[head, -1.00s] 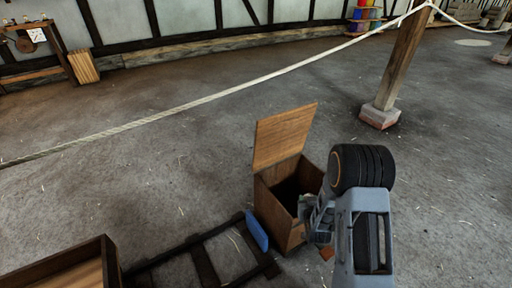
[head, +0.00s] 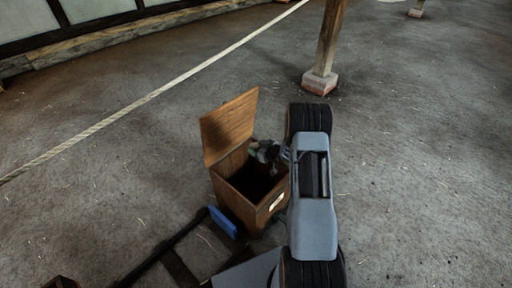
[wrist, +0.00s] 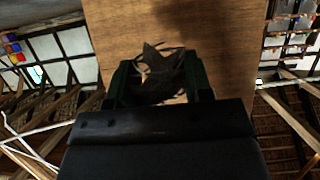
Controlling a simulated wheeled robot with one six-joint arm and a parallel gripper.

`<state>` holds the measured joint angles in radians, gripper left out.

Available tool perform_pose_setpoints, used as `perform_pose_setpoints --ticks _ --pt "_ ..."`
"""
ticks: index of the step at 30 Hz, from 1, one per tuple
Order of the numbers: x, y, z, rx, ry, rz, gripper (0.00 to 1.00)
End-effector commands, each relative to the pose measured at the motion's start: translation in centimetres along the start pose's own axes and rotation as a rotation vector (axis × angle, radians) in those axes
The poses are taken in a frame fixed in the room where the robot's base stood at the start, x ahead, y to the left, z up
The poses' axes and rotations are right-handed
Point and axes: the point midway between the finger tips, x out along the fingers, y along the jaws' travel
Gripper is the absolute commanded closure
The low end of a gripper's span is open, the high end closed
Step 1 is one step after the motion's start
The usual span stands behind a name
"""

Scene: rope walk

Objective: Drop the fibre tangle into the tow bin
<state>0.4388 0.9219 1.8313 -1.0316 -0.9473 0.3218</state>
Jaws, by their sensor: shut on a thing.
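The tow bin (head: 242,213) is a wooden box with its lid (head: 229,125) standing open on the left and a dark inside. My gripper (head: 262,153) is at the bin's far rim, over or beside the opening; the head view does not settle which. In the wrist view my gripper (wrist: 160,82) is shut on the fibre tangle (wrist: 158,72), a spiky brown-grey clump between the two dark fingers. The wooden lid fills the wrist view behind it. The tangle is too small to make out in the head view.
A blue object (head: 223,222) leans at the bin's left side, by a dark frame (head: 180,245) on the floor. A wooden post on a brick foot (head: 319,82) stands behind. A rope (head: 150,97) runs across at the left. The floor at right is clear.

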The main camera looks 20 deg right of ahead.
Motion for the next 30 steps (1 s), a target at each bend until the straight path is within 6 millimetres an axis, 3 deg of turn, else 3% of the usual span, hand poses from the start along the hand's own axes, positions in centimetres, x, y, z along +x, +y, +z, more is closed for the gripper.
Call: perform_pose_setpoints --ticks 18,28,29,30 --pt "2.0 0.1 5.3 0.0 0.0 0.002 0.76" --pt "2.1 0.0 5.4 0.0 0.0 0.002 0.76" --pt "2.1 0.0 5.4 0.0 0.0 0.002 0.53" --pt "2.1 0.0 5.4 0.0 0.0 0.001 0.49"
